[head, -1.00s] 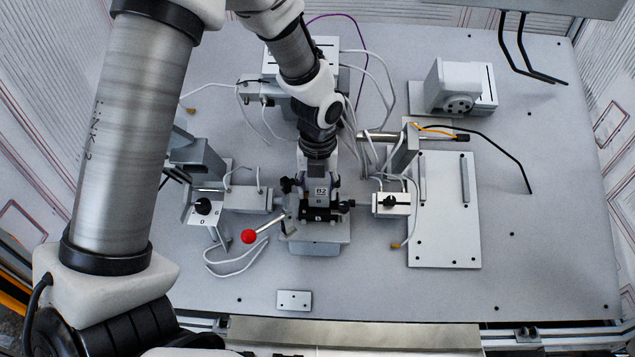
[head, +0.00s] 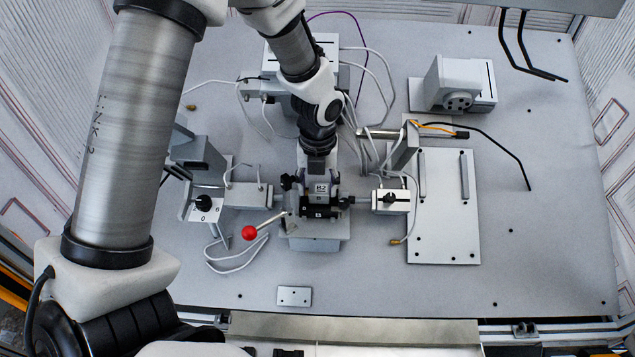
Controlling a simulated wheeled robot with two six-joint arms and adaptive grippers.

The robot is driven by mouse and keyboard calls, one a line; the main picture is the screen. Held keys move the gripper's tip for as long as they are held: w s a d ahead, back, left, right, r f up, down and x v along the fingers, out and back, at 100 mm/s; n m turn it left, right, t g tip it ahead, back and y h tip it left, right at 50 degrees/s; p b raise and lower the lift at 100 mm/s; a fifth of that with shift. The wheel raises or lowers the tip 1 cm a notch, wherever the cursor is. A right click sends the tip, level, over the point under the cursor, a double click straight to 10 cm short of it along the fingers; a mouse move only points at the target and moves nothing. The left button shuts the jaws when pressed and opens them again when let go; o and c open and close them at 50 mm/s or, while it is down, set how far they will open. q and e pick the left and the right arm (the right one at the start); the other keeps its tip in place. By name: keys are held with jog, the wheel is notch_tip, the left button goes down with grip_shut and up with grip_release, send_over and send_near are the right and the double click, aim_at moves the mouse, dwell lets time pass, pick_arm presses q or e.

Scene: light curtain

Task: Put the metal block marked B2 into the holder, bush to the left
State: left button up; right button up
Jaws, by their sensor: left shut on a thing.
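The metal block marked B2 (head: 321,188) is at the middle of the fixture, its label facing up toward me. My left gripper (head: 319,172) reaches down from above and is shut on the block. The holder (head: 318,213) is the dark clamp fixture on a grey base, directly at and below the block. The block's lower part is hidden, so I cannot tell how deep it sits. The bush cannot be made out. My right gripper is not in view.
A lever with a red ball (head: 249,232) sticks out left of the holder. Grey side units stand left (head: 246,195) and right (head: 390,201) of it. Loose cables run around them.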

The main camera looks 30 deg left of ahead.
pick_arm(q)
jog(key=shift+f+b, duration=0.4)
jog(key=shift+f, duration=0.55)
dwell(0.8)
jog(key=o, duration=1.3)
jog(key=shift+r+p, duration=0.4)
jog(key=shift+r, duration=2.4)
